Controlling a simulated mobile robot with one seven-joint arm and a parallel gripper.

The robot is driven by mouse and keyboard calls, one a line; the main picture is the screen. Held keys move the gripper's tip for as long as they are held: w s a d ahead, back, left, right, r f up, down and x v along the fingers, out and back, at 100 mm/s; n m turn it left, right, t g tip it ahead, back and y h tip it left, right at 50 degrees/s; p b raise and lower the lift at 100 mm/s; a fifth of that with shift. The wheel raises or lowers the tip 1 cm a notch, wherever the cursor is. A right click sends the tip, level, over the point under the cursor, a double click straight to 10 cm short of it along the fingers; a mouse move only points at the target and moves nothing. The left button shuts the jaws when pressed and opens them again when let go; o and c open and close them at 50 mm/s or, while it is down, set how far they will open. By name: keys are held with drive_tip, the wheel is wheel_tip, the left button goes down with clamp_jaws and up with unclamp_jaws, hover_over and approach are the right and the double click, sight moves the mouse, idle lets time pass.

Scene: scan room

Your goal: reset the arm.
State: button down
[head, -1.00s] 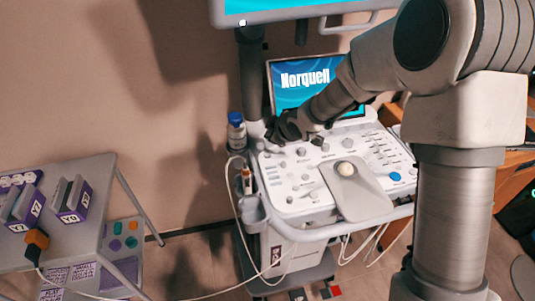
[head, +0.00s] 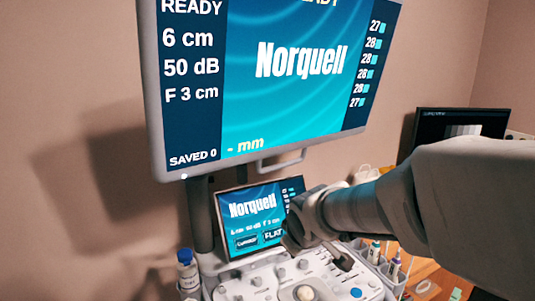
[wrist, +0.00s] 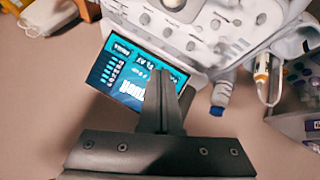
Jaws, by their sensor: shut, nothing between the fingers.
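My gripper (wrist: 162,72) is shut and empty in the wrist view, its dark fingers pressed together. In that view the fingers overlap the small touch screen (wrist: 122,75), which appears upside down, and they point toward the control panel (wrist: 205,30). In the head view my arm reaches in from the right, with its wrist in front of the ultrasound console. The small screen (head: 252,212) stands just left of the wrist there, showing "Norquell". The control panel (head: 262,284) lies below it, partly cut off. I cannot tell whether the gripper touches anything.
A large monitor (head: 285,75) hangs above, reading READY, 6 cm and 50 dB. A blue-capped bottle (head: 187,272) stands at the console's left, also in the wrist view (wrist: 222,95). A dark monitor (head: 455,125) is at right. Probes (head: 393,268) sit in holders at the panel's right.

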drive_tip(key=s+d+r+m, duration=0.1)
drive_tip(key=s+d+m, duration=0.1)
drive_tip(key=s, duration=0.5)
drive_tip(key=s+d+r+m+g+p, duration=0.1)
drive_tip(key=s+d+r+m, duration=0.1)
drive_tip(key=s, duration=0.5)
drive_tip(key=s+d+r+m+g, duration=0.1)
drive_tip(key=s+d+r+m, duration=0.1)
drive_tip(key=s+d+m, duration=0.2)
drive_tip(key=s, duration=0.3)
drive_tip(key=shift+s+r+m, duration=0.2)
drive_tip(key=shift+s+m, duration=0.1)
drive_tip(key=shift+s, duration=0.05)
drive_tip(key=c, duration=1.6)
unclamp_jaws()
